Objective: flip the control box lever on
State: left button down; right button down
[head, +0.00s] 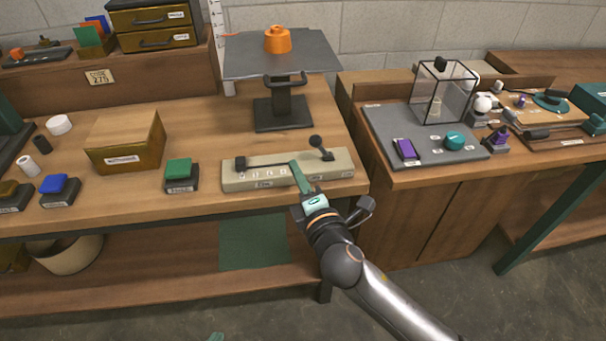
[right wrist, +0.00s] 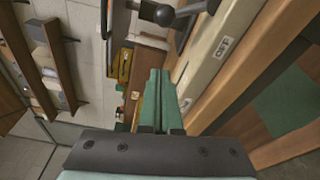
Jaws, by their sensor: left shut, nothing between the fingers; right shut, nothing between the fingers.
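The control box (head: 338,176) is a long beige box at the front right of the wooden bench. A short black lever (head: 322,149) with a round knob stands tilted at its right end. A dark bar (head: 265,162) with a block at its left end lies along its left part. My right gripper (head: 296,168) is shut and empty, its green fingers over the box's middle, between the two. In the right wrist view the box side (right wrist: 215,55) shows an OFF label, and a black ball knob (right wrist: 165,15) shows beyond the fingertips. Only the tip of my left gripper (head: 216,337) shows.
A green button box (head: 180,174) stands left of the control box. Behind it is a black stand (head: 283,112) bearing a grey plate (head: 250,64) with an orange part. A second bench at the right holds a grey board (head: 385,122) with a clear case.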

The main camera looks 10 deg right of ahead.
aim_at(287, 167)
jog(key=w, duration=0.4)
jog(key=w+a, duration=0.1)
jog(key=w, duration=0.1)
jog(key=shift+w+a+f, duration=0.1)
jog(key=shift+w, duration=0.3)
jog(key=d, duration=0.2)
jog(key=shift+s+d+r, duration=0.3)
jog(key=shift+s+d, duration=0.2)
jog(key=shift+d, duration=0.5)
